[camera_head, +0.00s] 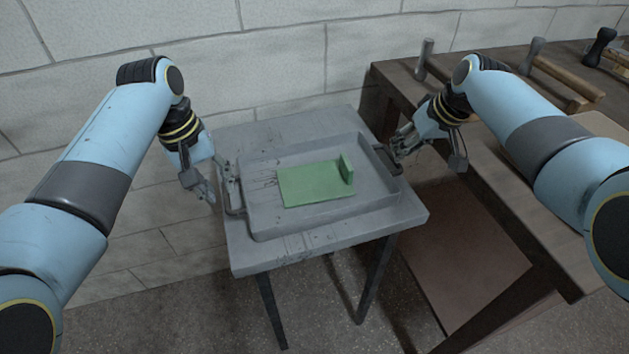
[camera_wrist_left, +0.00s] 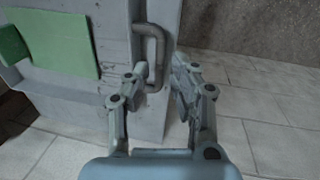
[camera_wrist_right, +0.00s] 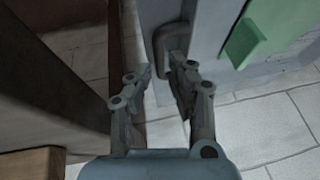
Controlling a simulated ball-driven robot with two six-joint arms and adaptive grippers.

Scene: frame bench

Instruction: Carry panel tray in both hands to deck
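The grey panel tray (camera_head: 270,228) lies flat on a small grey table (camera_head: 400,215). A green panel (camera_head: 315,185) with a raised green block at its right end lies in it. My left gripper (camera_head: 221,181) is at the tray's left handle (camera_wrist_left: 158,45), fingers apart, with the handle end showing between the fingertips in the left wrist view. My right gripper (camera_head: 396,153) is at the right handle (camera_wrist_right: 160,40), fingers apart; one fingertip overlaps the handle in the right wrist view. Contact with either handle cannot be told.
A dark wooden workbench (camera_head: 500,205) stands close on the right, with clamps or hammers (camera_head: 540,55) and a wooden bar (camera_head: 570,85) on top. A pale brick wall (camera_head: 280,50) is behind the table. Open floor (camera_head: 200,320) lies in front and left.

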